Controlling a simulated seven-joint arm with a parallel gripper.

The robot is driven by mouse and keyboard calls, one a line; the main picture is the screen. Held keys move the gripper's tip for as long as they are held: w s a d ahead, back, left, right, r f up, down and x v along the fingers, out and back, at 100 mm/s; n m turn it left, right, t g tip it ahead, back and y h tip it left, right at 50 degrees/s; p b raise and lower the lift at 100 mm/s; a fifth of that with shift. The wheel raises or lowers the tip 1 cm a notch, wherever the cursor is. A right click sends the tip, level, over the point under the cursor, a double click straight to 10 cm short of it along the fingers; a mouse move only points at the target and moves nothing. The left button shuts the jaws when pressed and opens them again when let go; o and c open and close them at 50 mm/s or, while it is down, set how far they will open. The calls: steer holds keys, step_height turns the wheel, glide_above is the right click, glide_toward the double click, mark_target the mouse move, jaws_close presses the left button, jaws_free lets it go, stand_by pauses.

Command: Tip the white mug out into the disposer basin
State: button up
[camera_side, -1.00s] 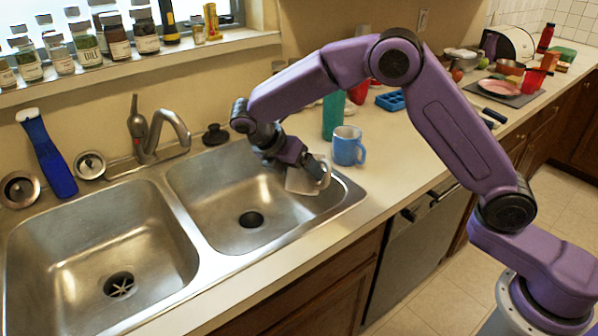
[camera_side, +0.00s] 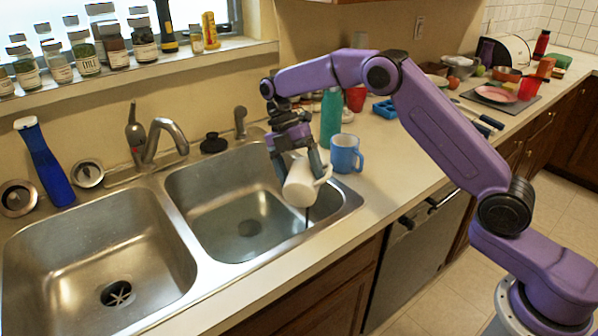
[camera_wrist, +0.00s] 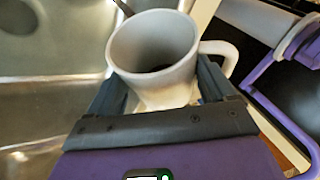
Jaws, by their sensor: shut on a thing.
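The white mug (camera_side: 301,186) is tilted in my gripper (camera_side: 296,165), above the right side of the right basin (camera_side: 210,185). Its handle points right. A thin dark streak, like liquid, runs down below it. The wrist view shows the mug (camera_wrist: 155,60) between both fingers, with something dark inside; how much is unclear. My gripper also shows in the wrist view (camera_wrist: 165,98). The right basin's drain looks blurred under a greyish layer like standing water. The left basin (camera_side: 60,245) has a drain with a star pattern (camera_side: 118,293) and looks empty.
A blue mug (camera_side: 345,153) and a teal bottle (camera_side: 331,118) stand on the counter close to the right of my gripper. The faucet (camera_side: 160,140) rises behind the basins. A blue brush-like item (camera_side: 45,165) leans at left. Jars line the sill.

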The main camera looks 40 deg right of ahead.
mark_target(296, 175)
stand_by(0.5)
steer(key=shift+s+a+r+t+h, duration=0.2)
steer(key=shift+a+r+t+h, duration=0.1)
steer(key=shift+h, duration=0.2)
steer(key=shift+s+a+r+m+t+h, duration=0.35)
steer(key=shift+a+t+h, duration=0.1)
steer(key=shift+t+h, duration=0.4)
steer(key=shift+s+a+t+h, duration=0.2)
steer(key=shift+t+h, duration=0.45)
steer(key=shift+h, duration=0.4)
steer(key=shift+s+a+f+m+t+h, duration=0.1)
steer(key=shift+m+t+h, duration=0.1)
steer(key=shift+t+h, duration=0.2)
steer(key=shift+s+a+m+t+h, duration=0.1)
steer(key=shift+m+t+h, duration=0.05)
steer(key=shift+t+h, duration=0.2)
steer(key=t+h, duration=0.1)
steer(key=f+h, duration=0.1)
steer(key=h, duration=0.1)
steer(key=shift+m+t, duration=0.35)
steer(key=shift+m, duration=0.05)
steer(key=f+t+h, duration=0.1)
steer(key=f+m+h, duration=0.1)
steer(key=d+f+t+h, duration=0.1)
steer(key=h, duration=0.1)
steer(key=shift+w+t, duration=0.3)
steer(key=shift+w, duration=0.1)
